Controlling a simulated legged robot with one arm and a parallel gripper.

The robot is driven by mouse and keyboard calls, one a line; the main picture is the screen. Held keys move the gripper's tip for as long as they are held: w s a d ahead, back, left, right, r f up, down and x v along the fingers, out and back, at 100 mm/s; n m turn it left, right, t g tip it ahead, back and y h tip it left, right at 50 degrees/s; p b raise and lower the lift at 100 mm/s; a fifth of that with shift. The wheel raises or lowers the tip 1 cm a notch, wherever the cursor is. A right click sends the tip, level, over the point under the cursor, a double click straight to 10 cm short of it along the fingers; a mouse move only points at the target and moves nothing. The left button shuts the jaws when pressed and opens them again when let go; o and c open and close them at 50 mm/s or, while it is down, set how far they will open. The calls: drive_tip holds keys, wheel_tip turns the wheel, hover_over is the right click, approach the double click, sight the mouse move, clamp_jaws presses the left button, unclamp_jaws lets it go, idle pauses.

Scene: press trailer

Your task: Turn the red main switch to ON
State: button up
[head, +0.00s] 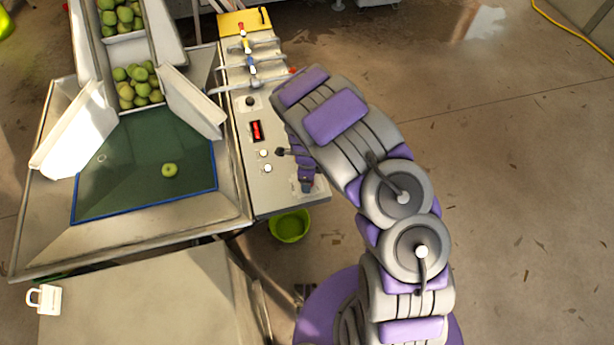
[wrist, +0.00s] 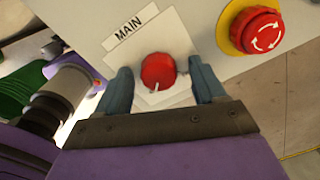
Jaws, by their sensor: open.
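The red main switch (wrist: 158,72) shows in the wrist view as a round red knob with a pale pointer mark near its lower edge. A white label reading MAIN (wrist: 137,22) is above it on the panel. My gripper (wrist: 164,84) is open, with one blue-grey finger on each side of the knob. I cannot tell whether the fingers touch it. In the head view my gripper (head: 307,184) is over the near end of the control panel (head: 262,197), and my arm hides the switch there.
A red emergency stop button (wrist: 263,32) on a yellow ring is right of the switch. Levers (head: 250,57) line the panel's far part, near a red display (head: 257,130). A green bucket (head: 289,226) stands below the panel's near end. Open floor lies to the right.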

drive_tip(key=shift+r, duration=0.1)
wheel_tip(320, 180, up, 17)
drive_tip(key=p, duration=0.2)
idle(0.4)
drive_tip(key=shift+a, duration=0.1)
idle(0.3)
